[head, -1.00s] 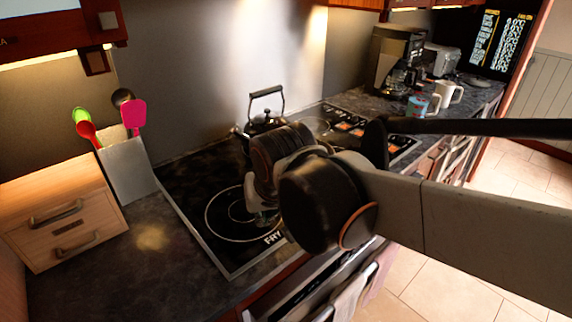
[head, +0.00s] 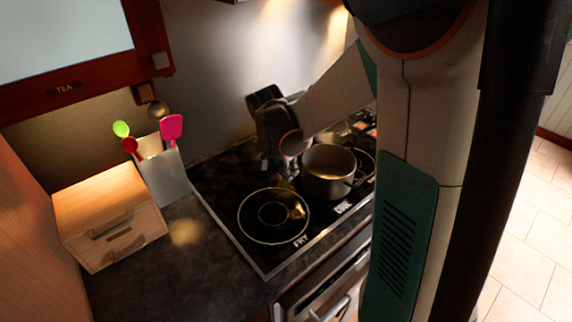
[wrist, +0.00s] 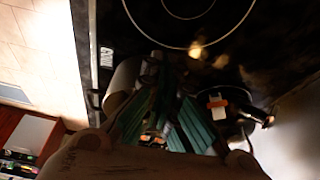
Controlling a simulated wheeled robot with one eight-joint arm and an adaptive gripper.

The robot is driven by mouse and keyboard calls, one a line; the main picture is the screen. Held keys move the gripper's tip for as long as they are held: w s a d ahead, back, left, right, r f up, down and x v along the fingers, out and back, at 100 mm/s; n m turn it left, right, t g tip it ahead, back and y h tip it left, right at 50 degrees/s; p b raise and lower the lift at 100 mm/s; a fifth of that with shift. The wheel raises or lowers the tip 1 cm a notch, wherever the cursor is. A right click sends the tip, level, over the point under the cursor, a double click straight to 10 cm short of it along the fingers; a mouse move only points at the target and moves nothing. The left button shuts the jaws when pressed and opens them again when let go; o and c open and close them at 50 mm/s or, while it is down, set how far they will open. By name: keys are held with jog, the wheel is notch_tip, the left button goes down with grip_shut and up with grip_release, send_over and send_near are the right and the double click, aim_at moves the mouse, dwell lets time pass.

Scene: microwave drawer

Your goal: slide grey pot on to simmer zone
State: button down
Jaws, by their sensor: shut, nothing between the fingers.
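The grey pot (head: 328,172) stands upright on the black glass hob in the head view, right of the ring marked FRY (head: 273,216). A dark handle shows on its right side. Part of another ring (head: 366,163) shows behind and right of the pot; my arm cuts it off. A label in front of the pot is too blurred to read, and I cannot tell which ring is the simmer zone. My gripper (head: 269,165) points down just left of the pot, shut and empty. Whether it touches the pot is unclear. Its green fingers (wrist: 170,115) show in the wrist view.
A wooden drawer box (head: 110,217) and a white utensil holder (head: 163,177) stand left of the hob. The wall is close behind my gripper. My arm hides the right side of the counter. The FRY ring is empty.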

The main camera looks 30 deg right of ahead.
jog(key=b+x, duration=0.2)
jog(key=x, duration=0.8)
jog(key=shift+b, duration=0.35)
jog(key=d, duration=0.3)
jog(key=shift+w, duration=0.25)
jog(key=shift+w+d, duration=0.1)
jog(key=shift+d, duration=0.3)
jog(key=b, duration=0.2)
send_over(333, 176)
jog(key=shift+w+d, duration=0.1)
